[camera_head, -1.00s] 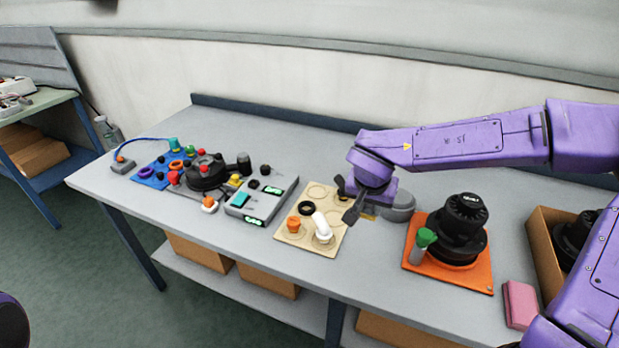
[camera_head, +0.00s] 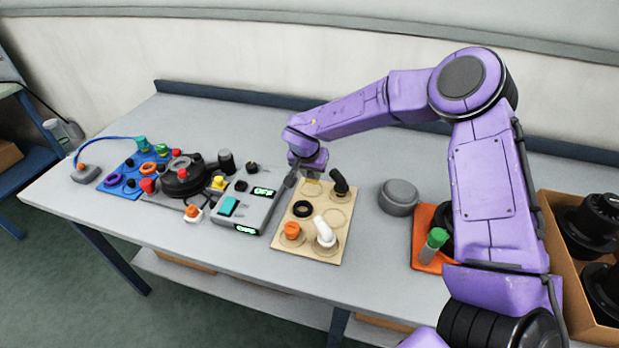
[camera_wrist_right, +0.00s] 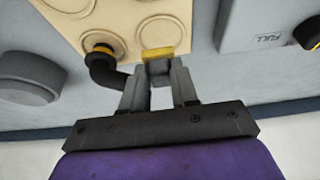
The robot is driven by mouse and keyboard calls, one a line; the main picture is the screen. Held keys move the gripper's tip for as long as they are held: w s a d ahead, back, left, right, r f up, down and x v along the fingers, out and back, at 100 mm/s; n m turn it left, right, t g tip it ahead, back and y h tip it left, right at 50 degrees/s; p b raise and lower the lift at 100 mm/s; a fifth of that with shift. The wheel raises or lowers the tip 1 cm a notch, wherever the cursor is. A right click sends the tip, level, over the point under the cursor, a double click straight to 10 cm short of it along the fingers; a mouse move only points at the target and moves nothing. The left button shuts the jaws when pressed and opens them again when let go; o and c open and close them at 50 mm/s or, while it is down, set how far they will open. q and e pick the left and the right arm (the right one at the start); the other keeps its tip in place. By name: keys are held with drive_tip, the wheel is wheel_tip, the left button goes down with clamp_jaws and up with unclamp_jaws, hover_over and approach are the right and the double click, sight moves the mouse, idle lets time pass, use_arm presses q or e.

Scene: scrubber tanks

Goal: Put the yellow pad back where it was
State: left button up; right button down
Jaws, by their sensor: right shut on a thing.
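My right gripper (camera_head: 292,180) is over the far left corner of the tan board (camera_head: 340,262), beside the grey display box. In the right wrist view the gripper (camera_wrist_right: 160,75) is shut on a small grey block with a yellow face, the yellow pad (camera_wrist_right: 158,53). The pad's yellow end overlaps the edge of an outlined circle on the board (camera_wrist_right: 110,20). I cannot tell whether it touches the board. In the head view the pad is hidden by the gripper. My left gripper is not in view.
The board holds a black elbow (camera_head: 340,183), a black ring (camera_head: 303,211), an orange fitting (camera_head: 291,232) and a white elbow (camera_head: 324,233). The grey display box (camera_head: 250,205) is close on the left. A grey round lid (camera_head: 398,196) lies to the right.

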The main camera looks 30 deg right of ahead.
sight(310, 179)
drive_tip(key=f, duration=0.2)
drive_tip(key=f+p, duration=0.1)
drive_tip(key=shift+w, duration=0.25)
drive_tip(key=shift+s+f, duration=0.1)
drive_tip(key=shift+f, duration=0.2)
drive_tip(key=shift+w+f, duration=0.2)
drive_tip(key=c, duration=0.9)
unclamp_jaws()
drive_tip(key=shift+o, duration=0.2)
drive_tip(key=shift+s, duration=0.1)
drive_tip(key=shift+r, duration=0.1)
drive_tip(key=b+v, duration=0.1)
drive_tip(key=v, duration=1)
drive_tip(key=shift+r, duration=0.4)
drive_tip(key=shift+s+a, duration=0.1)
